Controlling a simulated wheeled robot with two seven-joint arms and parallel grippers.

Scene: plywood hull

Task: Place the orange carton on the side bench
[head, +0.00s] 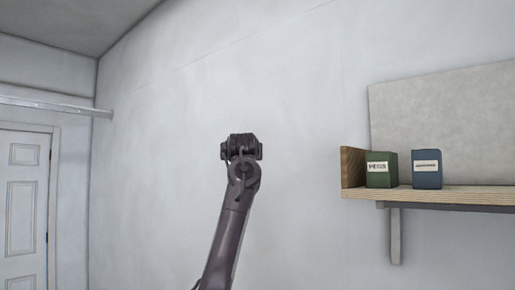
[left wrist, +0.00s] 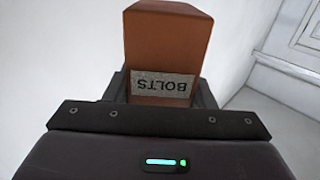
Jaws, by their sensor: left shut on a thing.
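An orange carton (left wrist: 168,45) with a pale label reading BOLTS shows in the left wrist view, the lettering upside down there. My left gripper (left wrist: 162,90) is shut on it, with a dark finger on each side. In the head view a single dark arm, which I take to be my left, rises from the bottom left of centre to a dark wrist block in front of the pale wall. The carton cannot be made out in the head view. The side bench is not seen in either view. My right gripper is not in view.
A wooden shelf (head: 455,194) on a bracket is on the wall at right, with a green carton (head: 382,170) and a blue carton (head: 427,169) on it. A white panelled door (head: 24,205) stands at far left, below a rail (head: 55,106). The wall between is bare.

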